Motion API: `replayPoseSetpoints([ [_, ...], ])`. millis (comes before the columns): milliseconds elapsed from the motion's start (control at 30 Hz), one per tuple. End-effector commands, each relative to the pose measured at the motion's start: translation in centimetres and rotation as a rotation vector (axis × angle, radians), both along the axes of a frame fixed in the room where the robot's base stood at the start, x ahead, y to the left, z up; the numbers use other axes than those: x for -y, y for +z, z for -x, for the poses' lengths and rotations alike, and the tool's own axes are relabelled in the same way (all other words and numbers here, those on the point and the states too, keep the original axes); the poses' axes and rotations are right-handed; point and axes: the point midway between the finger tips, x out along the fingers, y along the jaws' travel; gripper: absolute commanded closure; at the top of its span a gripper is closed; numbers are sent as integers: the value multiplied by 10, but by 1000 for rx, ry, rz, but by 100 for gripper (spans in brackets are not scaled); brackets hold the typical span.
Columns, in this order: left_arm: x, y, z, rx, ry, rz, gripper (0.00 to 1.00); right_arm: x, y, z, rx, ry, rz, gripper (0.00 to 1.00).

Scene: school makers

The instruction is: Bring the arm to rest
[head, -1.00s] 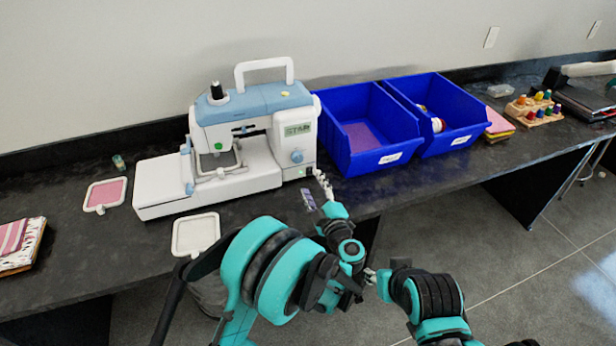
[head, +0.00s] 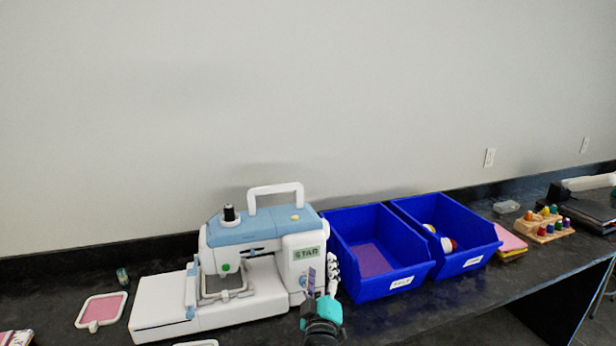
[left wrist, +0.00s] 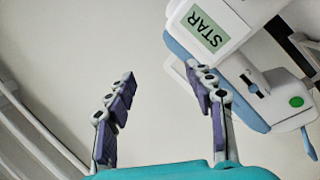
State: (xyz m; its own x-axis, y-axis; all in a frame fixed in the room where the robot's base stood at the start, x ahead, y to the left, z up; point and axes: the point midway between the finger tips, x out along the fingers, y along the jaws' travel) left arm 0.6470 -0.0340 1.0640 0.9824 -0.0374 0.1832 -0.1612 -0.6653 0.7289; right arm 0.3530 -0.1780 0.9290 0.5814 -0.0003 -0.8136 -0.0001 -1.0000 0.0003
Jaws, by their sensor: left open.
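My left gripper (head: 322,274) shows at the bottom of the head view, pointing up in front of the right end of the white and blue sewing machine (head: 262,237). In the left wrist view, its purple-padded fingers (left wrist: 160,80) stand well apart with nothing between them. The sewing machine, marked STAR, shows at the upper right of that view (left wrist: 215,20). I cannot tell whether the fingers touch it. Most of my left arm is below the head view's edge. My right gripper is out of view.
Two blue bins, one left (head: 378,250) and one right (head: 447,232), stand right of the machine. A pink-filled hoop (head: 101,311) and a small thread spool (head: 122,276) lie left. A wooden spool rack (head: 543,226) stands at the right. The air above the counter is clear.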

Motion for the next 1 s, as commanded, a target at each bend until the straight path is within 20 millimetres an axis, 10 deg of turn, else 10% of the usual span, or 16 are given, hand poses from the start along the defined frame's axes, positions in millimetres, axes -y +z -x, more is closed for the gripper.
replayPoseSetpoints([
  [100, -11, 31, 19, -21, -121, -148, 46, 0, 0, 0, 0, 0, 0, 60],
  [267, -30, 29, 60, -142, -261, -361, 46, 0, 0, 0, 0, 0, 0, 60],
  [700, -173, -106, 243, -856, -336, -788, 46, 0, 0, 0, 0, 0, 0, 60],
  [1000, -213, -136, 295, -1052, -294, -835, 46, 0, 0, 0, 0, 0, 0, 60],
])
